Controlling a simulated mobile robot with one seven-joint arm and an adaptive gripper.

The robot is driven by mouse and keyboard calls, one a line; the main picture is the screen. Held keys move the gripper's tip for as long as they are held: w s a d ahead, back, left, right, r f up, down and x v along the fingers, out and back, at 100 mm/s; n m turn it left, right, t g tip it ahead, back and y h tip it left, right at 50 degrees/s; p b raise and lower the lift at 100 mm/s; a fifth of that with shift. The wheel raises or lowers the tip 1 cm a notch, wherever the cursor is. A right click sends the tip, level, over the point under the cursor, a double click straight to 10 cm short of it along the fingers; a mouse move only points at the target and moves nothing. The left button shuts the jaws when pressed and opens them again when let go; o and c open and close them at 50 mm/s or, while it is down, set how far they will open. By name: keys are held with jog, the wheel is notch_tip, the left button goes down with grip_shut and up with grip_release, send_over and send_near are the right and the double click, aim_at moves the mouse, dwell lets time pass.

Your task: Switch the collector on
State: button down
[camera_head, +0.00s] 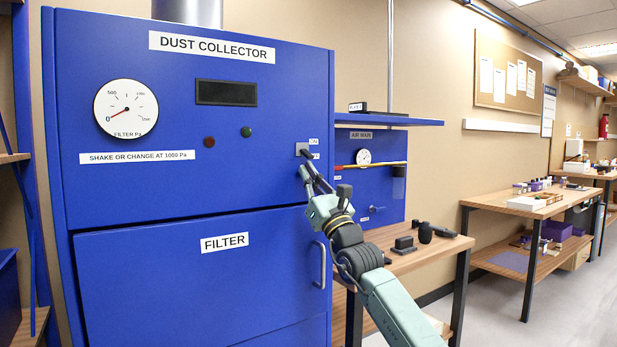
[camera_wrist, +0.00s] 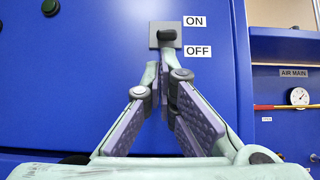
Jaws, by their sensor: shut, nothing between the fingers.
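The blue dust collector (camera_head: 180,180) fills the left of the head view. Its switch (camera_head: 301,149) is a grey plate with a black lever near the right edge of the front. In the wrist view the switch lever (camera_wrist: 167,34) sticks out beside the ON label (camera_wrist: 195,21) and above the OFF label (camera_wrist: 198,51). I cannot tell for sure which way it is set. My gripper (camera_wrist: 163,66) is shut and empty, its fingertips just below the lever. In the head view my gripper (camera_head: 307,174) is at the switch; contact is unclear.
The collector's gauge (camera_head: 126,107) points near 0 and its display (camera_head: 226,92) is dark. A red lamp (camera_head: 209,142) and a green lamp (camera_head: 246,132) look unlit. A shelf (camera_head: 390,121) and a wooden bench (camera_head: 400,258) stand to the right of my gripper.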

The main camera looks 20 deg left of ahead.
jog(key=shift+r, duration=0.1)
jog(key=shift+s+d+r+g+h+p, duration=0.15)
jog(key=shift+g+h+p, duration=0.15)
jog(key=shift+h, duration=0.2)
jog(key=shift+s+d+g+h+p, duration=0.1)
jog(key=shift+d+g+h+p, duration=0.2)
jog(key=shift+g+h, duration=0.35)
